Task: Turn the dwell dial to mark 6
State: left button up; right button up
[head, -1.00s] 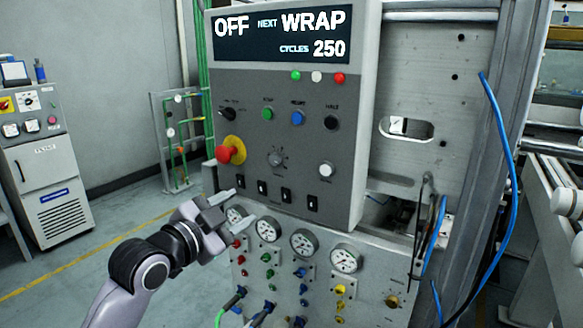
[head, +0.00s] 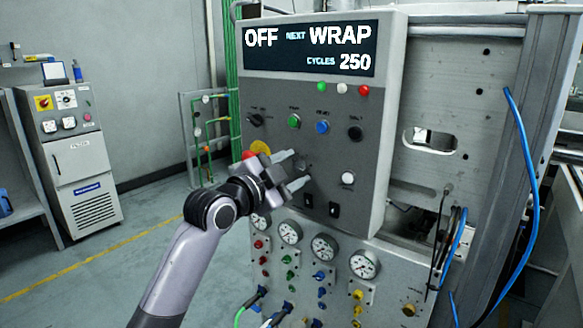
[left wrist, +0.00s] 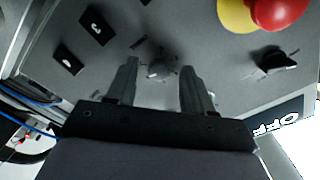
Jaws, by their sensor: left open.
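The dwell dial (head: 303,166) is a small grey knob ringed by marks on the grey control panel, right by my left gripper's fingertips in the head view. My left gripper (head: 298,169) is open, with one finger above the dial and one below it. In the left wrist view the dial (left wrist: 158,70) shows between the two open fingers (left wrist: 159,64), with a finger on either side and a gap to each. I cannot tell whether the tips reach past the knob's face. The mark numbers are too small to read. My right gripper is not in view.
A red emergency button (head: 257,148) on a yellow base is just left of the gripper; it also shows in the left wrist view (left wrist: 280,12). A white button (head: 348,178) is to the right, black switches (head: 335,209) and gauges (head: 324,247) below. The display (head: 310,48) reads OFF, WRAP, 250.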

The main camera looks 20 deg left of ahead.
pick_arm(q)
jog(key=shift+w+d, duration=0.1)
jog(key=shift+w, duration=0.1)
grip_shut()
jog(key=shift+n, duration=0.3)
